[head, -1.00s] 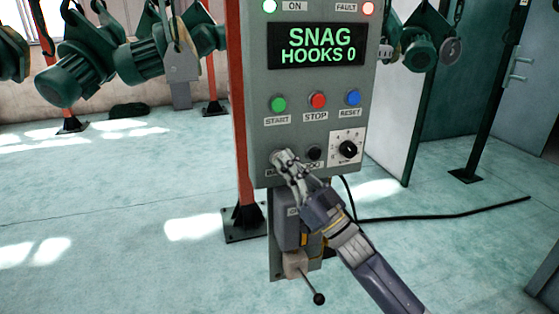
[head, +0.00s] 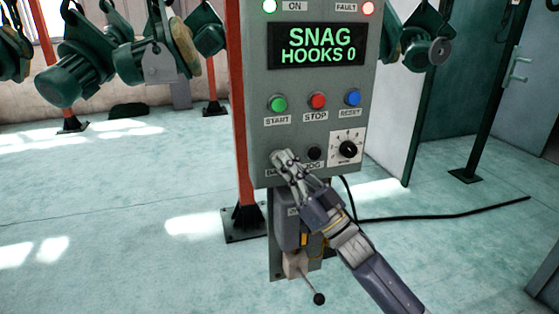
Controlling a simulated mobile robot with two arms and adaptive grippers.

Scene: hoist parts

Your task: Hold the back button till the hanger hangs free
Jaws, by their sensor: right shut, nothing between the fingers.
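My right gripper (head: 279,158) is shut and empty, its fingertips against the lower left of the grey control panel (head: 258,118). The fingers cover the spot above a label of which only the first letters show, so the back button is hidden. I cannot tell how far it is pressed. The black jog button (head: 314,152) is just right of the fingers. The display (head: 317,46) reads "SNAG HOOKS 0". Green motors hang at upper left, one of them large (head: 70,75), and another hangs at right (head: 418,54). I cannot tell which hanger is snagged. My left gripper is out of view.
Green start (head: 278,102), red stop (head: 318,101) and blue reset (head: 353,98) buttons sit above, with a black selector knob (head: 348,149) at right. A lever (head: 317,294) juts out below. An orange post (head: 241,120) stands left. A black cable (head: 450,214) crosses the floor.

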